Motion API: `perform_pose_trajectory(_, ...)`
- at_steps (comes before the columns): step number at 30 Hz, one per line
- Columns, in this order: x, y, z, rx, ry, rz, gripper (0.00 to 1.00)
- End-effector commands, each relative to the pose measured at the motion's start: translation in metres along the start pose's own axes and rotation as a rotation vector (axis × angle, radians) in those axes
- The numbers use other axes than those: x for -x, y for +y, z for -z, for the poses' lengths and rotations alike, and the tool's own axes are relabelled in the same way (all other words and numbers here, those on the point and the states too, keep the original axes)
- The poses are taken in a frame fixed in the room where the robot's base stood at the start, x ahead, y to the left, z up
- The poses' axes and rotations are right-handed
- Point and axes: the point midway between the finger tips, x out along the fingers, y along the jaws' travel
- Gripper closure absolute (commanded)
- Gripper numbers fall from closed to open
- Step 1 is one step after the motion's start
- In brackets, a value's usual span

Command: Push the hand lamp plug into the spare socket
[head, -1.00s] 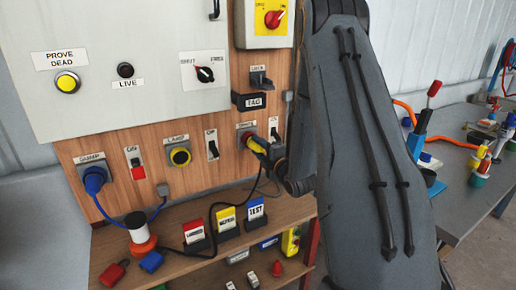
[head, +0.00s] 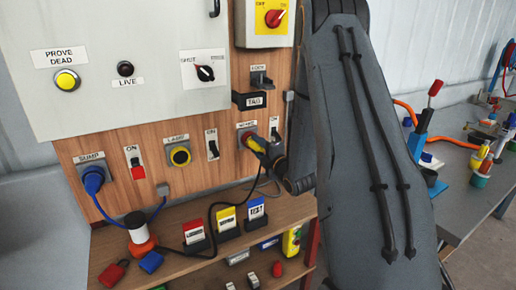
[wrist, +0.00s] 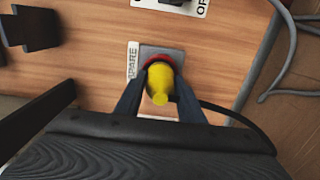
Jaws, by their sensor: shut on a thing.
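The yellow hand lamp plug (wrist: 161,80) is between the two dark fingers of my gripper (wrist: 160,97) in the wrist view. My gripper is shut on it. The plug's front end is at the red ring of the spare socket (wrist: 176,54), on a grey plate beside a SPARE label. I cannot tell how deep the plug sits. In the head view the plug (head: 257,145) shows as a small yellow piece against the spare socket (head: 246,127), with my gripper (head: 268,152) just right of it. A black cable (head: 213,208) hangs from the plug side toward the shelf.
Left of the spare socket are a switch (head: 212,144), the LAMP socket (head: 180,155) and a blue plug (head: 93,179) in the SUMP socket. A black bracket (wrist: 38,28) stands out from the board. The shelf (head: 285,210) below holds tags and a white-and-orange device (head: 139,233).

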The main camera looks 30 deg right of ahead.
Motion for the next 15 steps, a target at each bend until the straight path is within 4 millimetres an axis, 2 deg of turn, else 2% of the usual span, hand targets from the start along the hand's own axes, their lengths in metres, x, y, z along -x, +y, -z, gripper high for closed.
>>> perform_pose_trajectory(4,-0.0032,0.0005,0.0000,0.001,0.000,-0.002,1.00)
perform_pose_trajectory(5,-0.0031,0.0006,0.0000,0.000,0.000,-0.002,0.61)
perform_pose_trajectory(8,-0.0028,0.0006,-0.0001,0.000,0.000,-0.001,0.45)
perform_pose_trajectory(15,-0.0025,0.0000,-0.0001,0.000,0.000,0.000,0.43)
